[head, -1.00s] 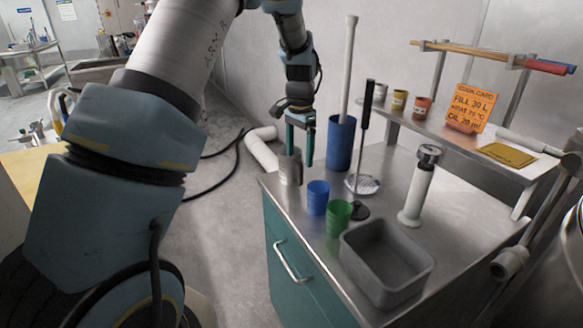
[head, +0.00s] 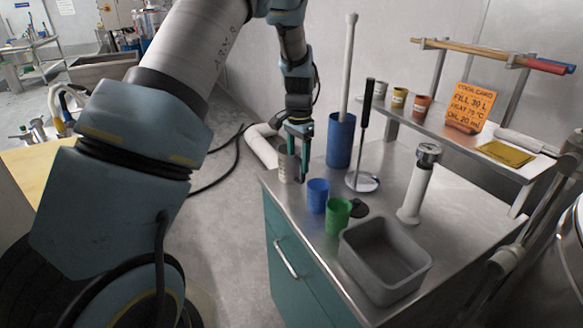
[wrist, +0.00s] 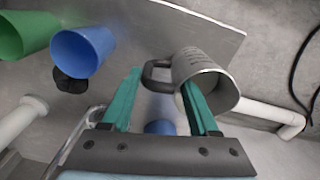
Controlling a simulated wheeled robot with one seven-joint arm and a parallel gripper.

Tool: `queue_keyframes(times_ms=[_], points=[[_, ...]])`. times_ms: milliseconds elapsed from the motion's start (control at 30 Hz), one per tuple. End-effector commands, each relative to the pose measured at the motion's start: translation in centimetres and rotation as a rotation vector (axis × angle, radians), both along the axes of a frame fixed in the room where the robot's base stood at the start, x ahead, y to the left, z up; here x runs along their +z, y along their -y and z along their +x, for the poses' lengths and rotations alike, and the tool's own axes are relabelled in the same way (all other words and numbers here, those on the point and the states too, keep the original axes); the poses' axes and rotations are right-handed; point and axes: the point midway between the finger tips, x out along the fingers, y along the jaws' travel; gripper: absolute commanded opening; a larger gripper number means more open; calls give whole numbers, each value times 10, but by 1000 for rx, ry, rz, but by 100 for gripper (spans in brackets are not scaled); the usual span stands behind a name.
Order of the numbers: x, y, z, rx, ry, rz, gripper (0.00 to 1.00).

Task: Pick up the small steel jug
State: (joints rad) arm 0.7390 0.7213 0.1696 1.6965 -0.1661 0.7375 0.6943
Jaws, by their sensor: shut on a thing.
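The small steel jug (head: 284,168) stands upright near the far left corner of the steel worktop, partly hidden by my gripper (head: 300,160) in the head view. In the wrist view the jug (wrist: 206,68) shows its round body, markings on its side and a dark handle (wrist: 155,72) toward the space between my fingers. My teal fingers are apart, with the right one at the jug's rim and the left one beyond the handle. My gripper is shut on the jug; the exact contact is hard to see. No clear gap shows under the jug.
A blue cup (head: 318,196) and a green cup (head: 337,216) stand close in front of the jug. A tall blue container (head: 341,142) with a long rod and a skimmer (head: 362,181) are to the right. A grey bin (head: 384,262) sits nearer. The worktop edge is close on the left.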

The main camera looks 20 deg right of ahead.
Motion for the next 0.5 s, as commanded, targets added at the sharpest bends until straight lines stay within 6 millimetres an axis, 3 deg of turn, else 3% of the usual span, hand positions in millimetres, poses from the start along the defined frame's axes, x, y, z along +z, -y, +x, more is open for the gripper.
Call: queue_keyframes(times_ms=[33,267,500], points=[[0,0,0,0,-1,0,27],[0,0,-1,0,-1,1,1],[0,0,0,0,-1,1,0]])
